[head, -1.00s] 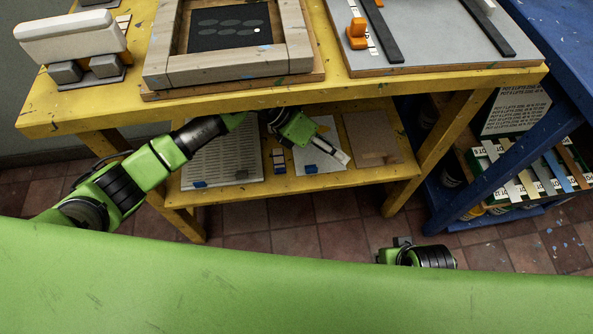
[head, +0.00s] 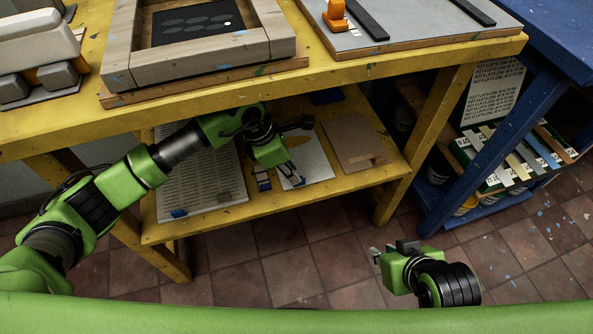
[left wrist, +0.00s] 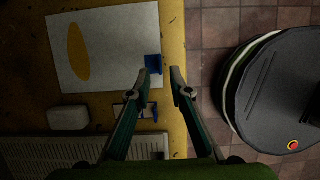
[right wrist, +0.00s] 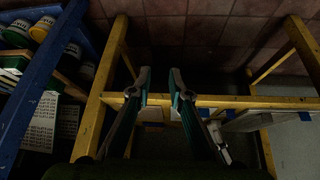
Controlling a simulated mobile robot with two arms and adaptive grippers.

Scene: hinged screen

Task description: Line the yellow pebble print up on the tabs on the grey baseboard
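The yellow pebble print (head: 316,160) is a white sheet on the yellow table's lower shelf. Its yellow oval shows in the left wrist view (left wrist: 79,52), with a blue tab (left wrist: 152,64) at its near edge. My left gripper (head: 297,180) is over the print's front edge. In the left wrist view my left gripper (left wrist: 160,75) is open and empty, its fingertips close to the blue tab. The grey baseboard (head: 415,28) lies on the tabletop, with an orange block and dark bars. My right gripper (head: 376,256) is low, away from the table; its fingers (right wrist: 159,75) are open and empty.
A wooden frame (head: 115,50) with a dark screen stands on the tabletop. A perforated grey panel (head: 205,185) and a brown board (head: 352,145) flank the print on the shelf. The tabletop overhangs the shelf. A blue rack (head: 445,185) stands to the right. The floor in front is clear.

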